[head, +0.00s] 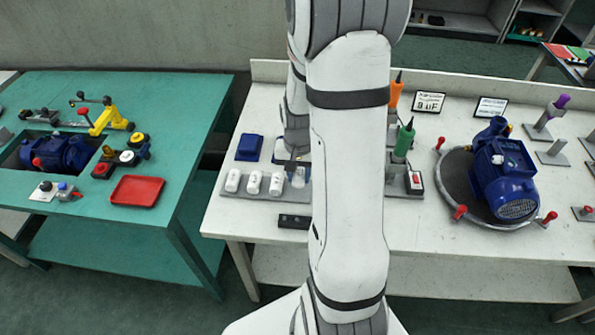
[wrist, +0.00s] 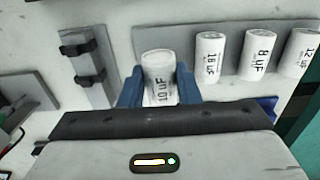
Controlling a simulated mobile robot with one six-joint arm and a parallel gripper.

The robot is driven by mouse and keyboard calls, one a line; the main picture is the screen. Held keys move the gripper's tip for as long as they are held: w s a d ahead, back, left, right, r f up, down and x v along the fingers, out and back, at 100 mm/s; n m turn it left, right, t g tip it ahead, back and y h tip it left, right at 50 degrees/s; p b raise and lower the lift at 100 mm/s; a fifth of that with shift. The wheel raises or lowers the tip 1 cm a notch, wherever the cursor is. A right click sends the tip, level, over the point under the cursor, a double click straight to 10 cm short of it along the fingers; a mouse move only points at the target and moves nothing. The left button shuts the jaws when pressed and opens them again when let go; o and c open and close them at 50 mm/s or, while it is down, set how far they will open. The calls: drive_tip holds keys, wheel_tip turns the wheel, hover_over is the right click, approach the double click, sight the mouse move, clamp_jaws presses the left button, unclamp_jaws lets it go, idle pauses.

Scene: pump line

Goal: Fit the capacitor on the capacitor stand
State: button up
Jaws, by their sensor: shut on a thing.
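My gripper (wrist: 160,86) has its blue fingers shut on a white capacitor (wrist: 159,72) marked 10 uF. In the head view, my gripper (head: 293,168) is at the right end of the grey capacitor rack (head: 262,193), partly hidden by my arm. The held capacitor is over or at the rack's end; I cannot tell whether its base touches it. Several other white capacitors (wrist: 258,55) stand in a row on the rack. A grey plate with two black clips (wrist: 90,62), possibly the capacitor stand, lies left of my gripper in the wrist view.
A blue box (head: 249,147) lies behind the rack, and a black object (head: 293,221) is at the table's front edge. A blue motor (head: 503,180) sits on a round plate at right. A small sign (head: 428,102) stands at the back, its number unclear.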

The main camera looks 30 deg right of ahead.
drive_tip(key=shift+f+b, duration=1.15)
drive_tip(key=shift+f, duration=0.7)
drive_tip(key=shift+s+f, duration=0.1)
drive_tip(key=shift+f, duration=0.05)
drive_tip(key=o, duration=1)
drive_tip(key=shift+a+r+p, duration=0.1)
drive_tip(key=shift+r+p, duration=1.95)
drive_tip(key=shift+r, duration=1.05)
wheel_tip(320, 180, up, 8)
drive_tip(key=shift+f, duration=0.1)
